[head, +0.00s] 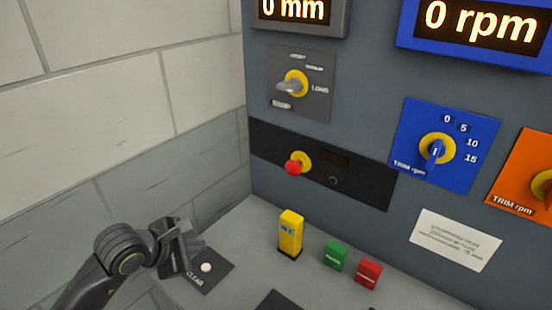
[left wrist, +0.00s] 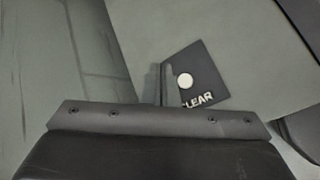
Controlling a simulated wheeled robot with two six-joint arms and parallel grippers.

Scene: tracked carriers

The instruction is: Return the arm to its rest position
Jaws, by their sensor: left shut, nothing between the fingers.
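My left gripper (head: 184,246) comes in from the lower left of the head view. It is shut and empty, low over the counter beside a dark plate marked CLEAR (head: 220,277) with a round white button (head: 206,267). In the left wrist view the CLEAR plate (left wrist: 205,70) and its white button (left wrist: 185,80) show just past the gripper's dark body, which hides the plate's lower left part. I cannot tell whether the fingertips touch the plate. My right gripper is in neither view.
A yellow block (head: 290,233), a green block (head: 335,256) and a red block (head: 367,274) stand on the counter to the right. Behind rises a grey panel with a grey selector (head: 293,84), a red knob (head: 294,168) and a blue dial (head: 435,150). A block wall (head: 110,100) closes the left.

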